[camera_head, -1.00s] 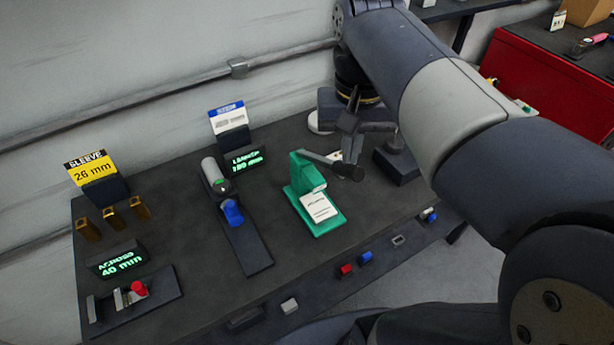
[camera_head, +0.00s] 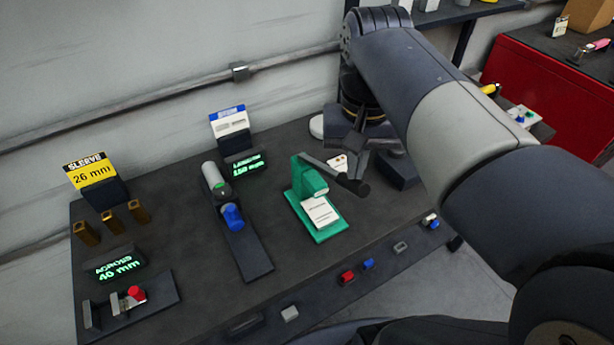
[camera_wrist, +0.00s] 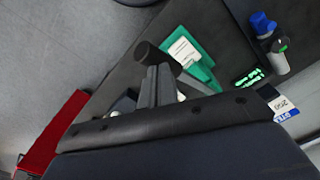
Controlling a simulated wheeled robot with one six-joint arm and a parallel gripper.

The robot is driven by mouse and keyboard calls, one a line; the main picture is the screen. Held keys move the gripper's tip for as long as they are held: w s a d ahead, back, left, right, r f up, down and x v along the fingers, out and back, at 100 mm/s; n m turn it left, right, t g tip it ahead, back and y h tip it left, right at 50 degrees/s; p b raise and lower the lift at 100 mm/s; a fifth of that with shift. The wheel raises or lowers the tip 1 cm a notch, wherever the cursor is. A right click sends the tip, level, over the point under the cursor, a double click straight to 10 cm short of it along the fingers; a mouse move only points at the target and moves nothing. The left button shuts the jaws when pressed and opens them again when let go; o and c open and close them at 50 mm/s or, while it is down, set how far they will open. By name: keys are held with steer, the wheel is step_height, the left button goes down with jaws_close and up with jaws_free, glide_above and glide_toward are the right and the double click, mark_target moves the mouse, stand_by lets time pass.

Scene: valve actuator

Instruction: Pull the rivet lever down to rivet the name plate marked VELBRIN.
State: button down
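The green rivet press (camera_head: 331,233) stands on the dark bench, right of centre in the head view. A white name plate (camera_head: 321,212) lies on its base; its print is too small to read. The grey rivet lever (camera_head: 325,168) slopes down to the right to a dark round knob. In the wrist view the knob (camera_wrist: 146,51) is just beyond my fingertips. My gripper (camera_head: 357,172) points down at the knob end, with its fingers together. In the wrist view my gripper (camera_wrist: 159,70) seems to touch the knob; the exact contact is hidden.
A fixture with a blue-ended cylinder (camera_head: 233,217) stands left of the press. Brass sleeves (camera_head: 112,222) and a small gauge with a red part (camera_head: 136,294) are at far left. Red and blue pieces (camera_head: 347,277) lie along the front edge. A red cabinet (camera_head: 545,95) stands at right.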

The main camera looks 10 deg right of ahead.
mark_target(360, 182)
steer(key=shift+s+d+f+b, duration=0.1)
steer(key=shift+s+f+b, duration=0.25)
steer(key=shift+f, duration=0.5)
steer(key=shift+s+d+f+b, duration=0.1)
steer(key=shift+s+f+b, duration=0.1)
steer(key=shift+f+b, duration=0.25)
steer(key=shift+s+d+f+b, duration=0.15)
steer(key=shift+f+b, duration=0.15)
steer(key=shift+f, duration=0.2)
steer(key=shift+a, duration=0.1)
steer(key=shift+f, duration=0.1)
steer(key=shift+s+f+b, duration=0.3)
steer(key=shift+f+b, duration=0.45)
steer(key=shift+f, duration=0.35)
steer(key=shift+s+f+b, duration=0.2)
steer(key=shift+f+b, duration=0.5)
steer(key=shift+f, duration=0.4)
